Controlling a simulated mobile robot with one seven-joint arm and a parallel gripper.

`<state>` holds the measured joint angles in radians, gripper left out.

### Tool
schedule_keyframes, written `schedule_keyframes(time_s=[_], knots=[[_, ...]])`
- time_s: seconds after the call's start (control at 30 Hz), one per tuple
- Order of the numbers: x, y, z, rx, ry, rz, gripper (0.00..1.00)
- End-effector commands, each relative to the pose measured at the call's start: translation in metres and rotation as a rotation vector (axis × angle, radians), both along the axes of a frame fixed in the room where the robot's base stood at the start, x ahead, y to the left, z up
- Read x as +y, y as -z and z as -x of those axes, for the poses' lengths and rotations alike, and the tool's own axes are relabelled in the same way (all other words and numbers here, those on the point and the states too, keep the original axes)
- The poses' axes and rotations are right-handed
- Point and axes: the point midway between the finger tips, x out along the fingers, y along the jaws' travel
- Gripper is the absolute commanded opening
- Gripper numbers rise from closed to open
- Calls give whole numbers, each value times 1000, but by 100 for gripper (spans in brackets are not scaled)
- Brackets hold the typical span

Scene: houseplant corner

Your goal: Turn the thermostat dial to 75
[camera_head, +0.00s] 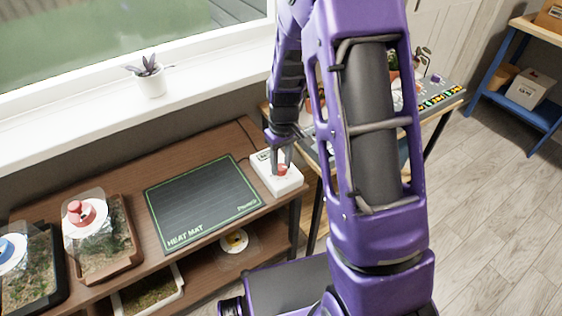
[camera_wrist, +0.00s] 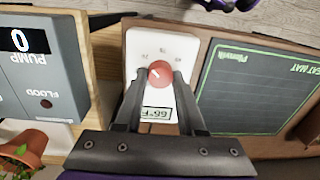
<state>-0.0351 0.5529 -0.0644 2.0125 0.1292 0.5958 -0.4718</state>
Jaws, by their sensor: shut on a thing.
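The thermostat is a white box (camera_head: 291,186) at the right end of the wooden bench in the head view. In the wrist view the white box (camera_wrist: 188,48) shows faint markings around a red dial (camera_wrist: 160,73). The dial has a pale pointer line, and a small display (camera_wrist: 156,113) on the box seems to read 66°F, upside down in the picture. My gripper (camera_wrist: 160,78) has its two fingers on either side of the red dial and is shut on it. In the head view my gripper (camera_head: 281,165) reaches down onto the box, partly hiding the dial.
A black heat mat (camera_head: 200,200) lies beside the thermostat. Two planted trays (camera_head: 108,250) stand at the bench's left. A grey pump box (camera_wrist: 45,65) with a display reading 0 and a terracotta pot (camera_wrist: 25,146) are close by. A potted plant (camera_head: 151,80) sits on the windowsill.

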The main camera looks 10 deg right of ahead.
Motion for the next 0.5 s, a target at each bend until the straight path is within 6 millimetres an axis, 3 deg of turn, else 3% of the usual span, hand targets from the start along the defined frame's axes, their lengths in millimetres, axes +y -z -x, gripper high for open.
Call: schedule_keyframes(time_s=[0.5], knots=[[-1,-1,1,1,478,0,0]])
